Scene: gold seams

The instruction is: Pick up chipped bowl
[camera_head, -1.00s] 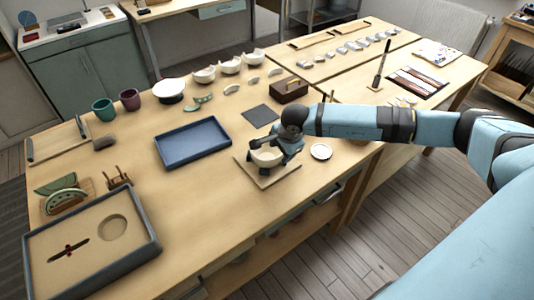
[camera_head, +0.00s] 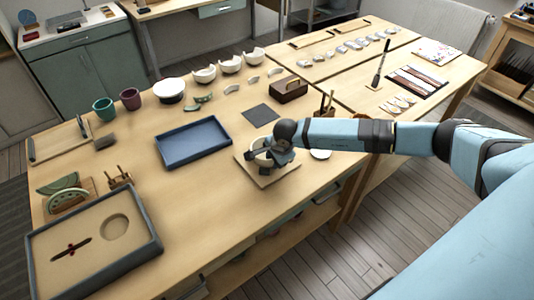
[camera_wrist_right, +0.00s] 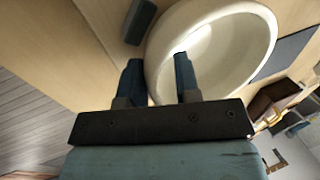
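The chipped bowl (camera_head: 262,159) is a cream bowl on a square wooden board (camera_head: 266,180) near the table's front edge. My right gripper (camera_head: 268,160) is over it and hides much of it. In the right wrist view the bowl (camera_wrist_right: 236,48) fills the upper middle. My right gripper (camera_wrist_right: 160,75) has its fingers apart there, one outside the near rim and one inside the bowl, with the rim between them. Visible gaps show beside the rim. I cannot make out the chip. My left gripper is not in view.
A blue tray (camera_head: 193,144) and a dark square mat (camera_head: 261,116) lie near the board. A small white dish (camera_head: 320,154) is partly under my right arm. A wooden box (camera_head: 289,90) and several white bowls (camera_head: 230,65) stand farther back.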

